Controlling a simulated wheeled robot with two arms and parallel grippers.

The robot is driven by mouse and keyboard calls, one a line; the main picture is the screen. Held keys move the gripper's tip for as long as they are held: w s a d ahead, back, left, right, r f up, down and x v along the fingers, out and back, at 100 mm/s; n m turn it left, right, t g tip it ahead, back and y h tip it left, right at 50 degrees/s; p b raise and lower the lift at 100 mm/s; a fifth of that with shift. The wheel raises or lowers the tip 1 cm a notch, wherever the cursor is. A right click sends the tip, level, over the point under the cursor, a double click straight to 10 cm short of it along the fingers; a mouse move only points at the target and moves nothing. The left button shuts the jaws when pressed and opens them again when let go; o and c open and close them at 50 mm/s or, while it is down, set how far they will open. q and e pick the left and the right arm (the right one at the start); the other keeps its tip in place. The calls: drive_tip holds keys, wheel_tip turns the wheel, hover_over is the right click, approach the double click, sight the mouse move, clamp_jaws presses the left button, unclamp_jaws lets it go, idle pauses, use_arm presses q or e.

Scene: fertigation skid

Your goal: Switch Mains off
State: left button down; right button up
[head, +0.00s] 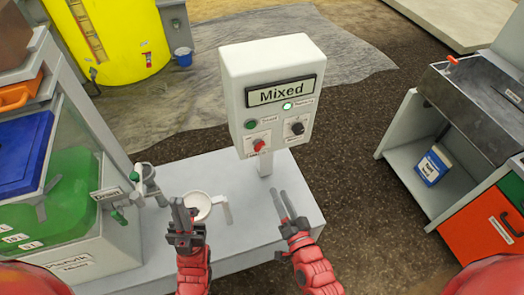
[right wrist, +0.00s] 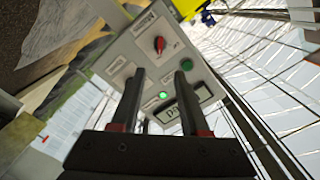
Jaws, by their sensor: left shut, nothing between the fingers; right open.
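A white control box (head: 272,75) stands on a post, with a display reading "Mixed". Its front carries a red knob (head: 259,145), a black knob (head: 297,128), a green button (head: 250,125) and a lit green lamp (head: 287,106). The knob labels are too small to read surely. In the right wrist view the red knob (right wrist: 159,44) shows beyond my fingers. My right gripper (head: 284,207) is open and empty, below and in front of the box, touching nothing visible. My left gripper (head: 183,214) is shut and empty, lower left of the box near a white bowl.
The box's post rises from a grey bench (head: 175,175). The white bowl (head: 197,204) and a small tap (head: 148,190) are at the left. A tank with green liquid (head: 60,205) stands further left. A metal sink unit (head: 465,100) is at the right, across open ground.

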sight(261, 148)
drive_tip(key=p+x, duration=0.5)
drive_tip(key=x, duration=1.1)
drive_tip(key=shift+r, duration=0.15)
drive_tip(key=shift+w+a+p, duration=0.1)
drive_tip(key=shift+w+p, duration=0.25)
drive_tip(key=shift+w, duration=0.15)
clamp_jaws()
